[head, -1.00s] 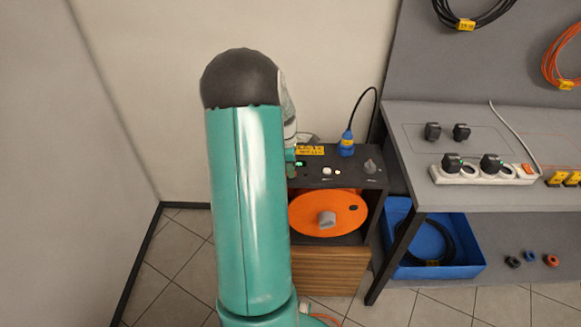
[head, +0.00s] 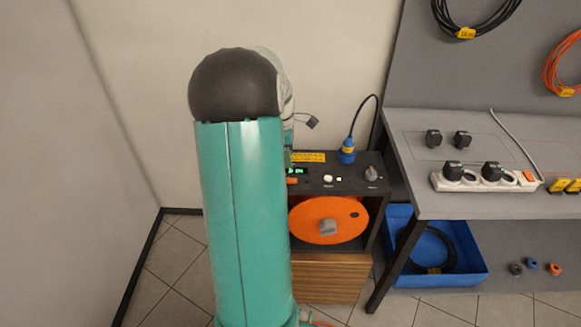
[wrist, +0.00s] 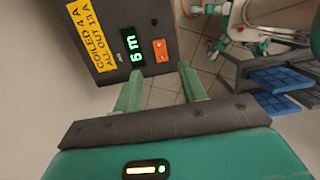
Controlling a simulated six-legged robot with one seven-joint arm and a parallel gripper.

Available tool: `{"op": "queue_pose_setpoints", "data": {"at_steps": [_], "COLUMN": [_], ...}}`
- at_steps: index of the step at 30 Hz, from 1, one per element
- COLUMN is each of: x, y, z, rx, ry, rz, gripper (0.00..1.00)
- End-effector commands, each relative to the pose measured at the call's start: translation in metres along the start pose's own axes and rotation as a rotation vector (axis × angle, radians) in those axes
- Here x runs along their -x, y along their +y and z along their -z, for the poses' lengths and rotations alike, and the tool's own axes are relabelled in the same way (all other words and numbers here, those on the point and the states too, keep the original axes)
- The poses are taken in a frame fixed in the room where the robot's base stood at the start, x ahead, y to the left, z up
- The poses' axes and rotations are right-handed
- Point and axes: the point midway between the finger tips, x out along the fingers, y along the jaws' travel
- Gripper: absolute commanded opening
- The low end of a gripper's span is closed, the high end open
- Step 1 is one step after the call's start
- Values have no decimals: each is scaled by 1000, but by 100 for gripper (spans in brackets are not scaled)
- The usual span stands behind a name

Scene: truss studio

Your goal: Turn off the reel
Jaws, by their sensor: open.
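The reel is an orange drum (head: 318,232) with a grey hub, inside a dark cabinet in the head view. The cabinet's top panel (head: 325,186) has a lit green display (head: 297,170), an orange switch (head: 292,180), a white button and a grey knob. In the wrist view the display (wrist: 132,46) reads "6 m", with the orange rocker switch (wrist: 160,50) beside it. Contact is not visible. The arm hides the gripper in the head view.
A grey bench (head: 410,165) with a power strip (head: 487,181) is to the right. A blue bin (head: 455,276) sits below it. A wall is close on the left.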

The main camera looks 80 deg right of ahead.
Motion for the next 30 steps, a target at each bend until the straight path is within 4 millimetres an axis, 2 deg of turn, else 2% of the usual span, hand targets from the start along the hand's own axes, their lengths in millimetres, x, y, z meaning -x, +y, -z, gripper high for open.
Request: {"op": "queue_pose_setpoints", "data": {"at_steps": [1, 3, 9, 30], "x": [13, 26, 49, 53], "y": [1, 1, 0, 0], "z": [0, 0, 0, 2], "rx": [0, 0, 0, 0], "ry": [0, 0, 0, 1], "rz": [-5, -4, -1, -1], "gripper": [42, 42, 42, 42]}}
